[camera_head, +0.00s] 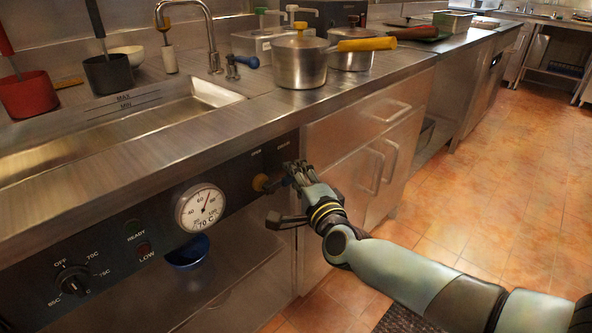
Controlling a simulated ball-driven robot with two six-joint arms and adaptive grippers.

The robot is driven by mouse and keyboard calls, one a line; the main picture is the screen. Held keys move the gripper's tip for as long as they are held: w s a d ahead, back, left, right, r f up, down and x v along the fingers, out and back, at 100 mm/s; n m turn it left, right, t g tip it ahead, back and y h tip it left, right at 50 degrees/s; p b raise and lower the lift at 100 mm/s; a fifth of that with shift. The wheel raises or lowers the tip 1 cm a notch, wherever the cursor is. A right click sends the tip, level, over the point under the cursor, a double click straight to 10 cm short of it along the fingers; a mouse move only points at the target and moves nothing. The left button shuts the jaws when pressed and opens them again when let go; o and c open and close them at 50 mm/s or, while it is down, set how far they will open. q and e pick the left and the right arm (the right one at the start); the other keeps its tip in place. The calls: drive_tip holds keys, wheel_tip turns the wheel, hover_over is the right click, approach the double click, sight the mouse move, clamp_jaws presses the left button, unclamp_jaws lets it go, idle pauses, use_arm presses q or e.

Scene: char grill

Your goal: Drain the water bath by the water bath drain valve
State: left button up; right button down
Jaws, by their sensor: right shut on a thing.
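The water bath (60,137) is a steel basin sunk in the counter at the left, with MAX and MIN marks on its back wall. Its water level is hard to tell. The water bath drain valve (261,183) shows as a brass-coloured fitting at the right end of the dark front panel. My right gripper (284,176) reaches in from the right and is shut on the valve's handle, most of which its fingers hide. The handle's exact angle cannot be told. My left gripper is not in view.
The panel (140,215) carries a dial gauge (201,208) and a black knob (73,281). A blue bowl (187,252) is below. Pots (300,62) and a tap (212,45) stand on the counter. Cabinet handles (389,160) project to the right. The tiled floor is open.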

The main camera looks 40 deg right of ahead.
drive_tip(key=shift+f, duration=0.15)
drive_tip(key=c, duration=1.2)
unclamp_jaws()
drive_tip(key=shift+o, duration=0.2)
drive_tip(key=v, duration=1.2)
